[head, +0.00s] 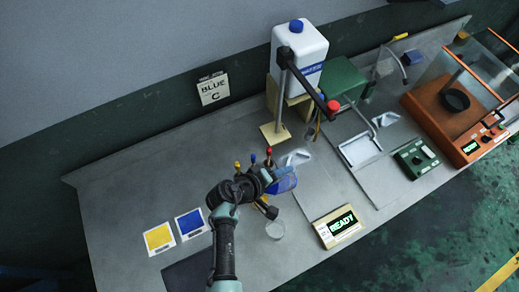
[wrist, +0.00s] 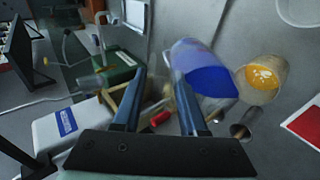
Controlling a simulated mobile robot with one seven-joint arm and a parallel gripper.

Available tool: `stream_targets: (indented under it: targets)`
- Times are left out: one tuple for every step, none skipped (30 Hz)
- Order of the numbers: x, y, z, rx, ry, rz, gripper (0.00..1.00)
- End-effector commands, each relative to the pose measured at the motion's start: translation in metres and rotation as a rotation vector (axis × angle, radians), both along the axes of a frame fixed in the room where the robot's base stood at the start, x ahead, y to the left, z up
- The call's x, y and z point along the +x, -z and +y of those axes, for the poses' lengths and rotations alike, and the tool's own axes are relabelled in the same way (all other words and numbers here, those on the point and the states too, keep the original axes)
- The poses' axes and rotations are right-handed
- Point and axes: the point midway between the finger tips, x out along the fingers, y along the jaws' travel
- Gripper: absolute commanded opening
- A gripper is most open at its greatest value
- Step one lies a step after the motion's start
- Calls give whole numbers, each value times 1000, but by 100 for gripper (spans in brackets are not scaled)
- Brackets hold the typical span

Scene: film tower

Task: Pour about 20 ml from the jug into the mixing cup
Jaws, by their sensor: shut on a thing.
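A clear jug with blue liquid (head: 284,184) is at my gripper (head: 277,176) in the head view, above the bench. In the wrist view, the jug (wrist: 205,72) lies against the right finger of my gripper (wrist: 160,80), and its blue liquid shows clearly. My gripper is shut on the jug; the exact grip, probably at a handle, is unclear. A clear, seemingly empty cup (head: 275,229), which looks like the mixing cup, stands on the bench just in front of the jug. A pale round rim (wrist: 300,10) at the wrist view's top right may be that cup.
A vessel with yellow liquid (wrist: 260,76) stands near the jug. A white bottle (head: 299,50) stands behind a post with an arm. A box reading READY (head: 338,226) is right of the cup. Yellow (head: 159,238) and blue (head: 191,222) cards lie left. The bench's left end is clear.

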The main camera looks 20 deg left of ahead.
Motion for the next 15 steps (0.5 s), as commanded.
stream_targets:
  targets:
    - [0,-1,1,-3,-2,-6,0]
    - [0,-1,1,-6,-2,-9,0]
    - [0,-1,2,-9,-2,-13,0]
    - [0,-1,2,-11,-2,-17,0]
    - [0,-2,2,-12,-2,-20,0]
    - [-1,-2,2,-15,-3,-23,0]
    - [-1,-2,2,-17,-2,-26,0]
    - [-1,-2,2,-20,-3,-29,0]
    - [-1,-3,3,-23,-3,-33,0]
    - [-1,-3,3,-25,-2,-37,0]
    - [-2,-4,3,-28,-2,-39,0]
    - [-2,-4,3,-30,-1,-43,0]
    - [-2,-4,3,-32,-1,-47,0]
    - [-2,-4,3,-32,-1,-47,0]
    - [-2,-5,3,-31,1,-45,0]
